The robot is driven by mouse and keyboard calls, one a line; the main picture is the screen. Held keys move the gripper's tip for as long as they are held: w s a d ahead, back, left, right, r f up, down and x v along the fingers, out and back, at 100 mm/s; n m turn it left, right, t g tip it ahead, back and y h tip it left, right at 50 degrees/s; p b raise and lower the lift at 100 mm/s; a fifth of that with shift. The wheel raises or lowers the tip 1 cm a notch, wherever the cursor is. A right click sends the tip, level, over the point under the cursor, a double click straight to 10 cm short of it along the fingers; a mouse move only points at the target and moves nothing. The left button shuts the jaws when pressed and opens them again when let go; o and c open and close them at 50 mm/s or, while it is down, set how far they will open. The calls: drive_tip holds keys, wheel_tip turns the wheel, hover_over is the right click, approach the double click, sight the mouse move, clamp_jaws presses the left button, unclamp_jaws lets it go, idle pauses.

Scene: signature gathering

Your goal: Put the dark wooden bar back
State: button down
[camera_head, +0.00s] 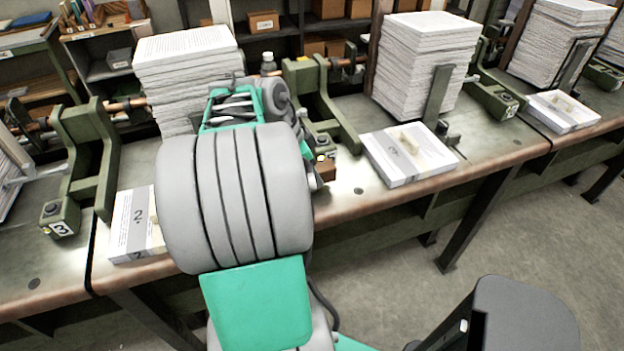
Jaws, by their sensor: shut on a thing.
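My grey and green arm fills the middle of the view and hides most of my gripper (306,168) behind it. A small brown end of what looks like the dark wooden bar (325,168) shows at the arm's right side, above the bench's front edge. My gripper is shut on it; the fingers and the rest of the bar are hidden. The green press frame (325,105) of this station stands just behind and right of the arm. A tall paper stack (185,65) stands behind the arm to the left.
The metal bench (350,200) has a brown front edge. More stacks (425,70) stand in presses to the right, with banded booklets (408,160) before them. Another green frame (85,155) and banded booklet (135,225) are at left. A dark chair (525,315) stands front right.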

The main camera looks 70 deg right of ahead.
wheel_tip(320, 180, down, 2)
drive_tip(key=shift+f, duration=0.2)
drive_tip(key=shift+f, duration=0.15)
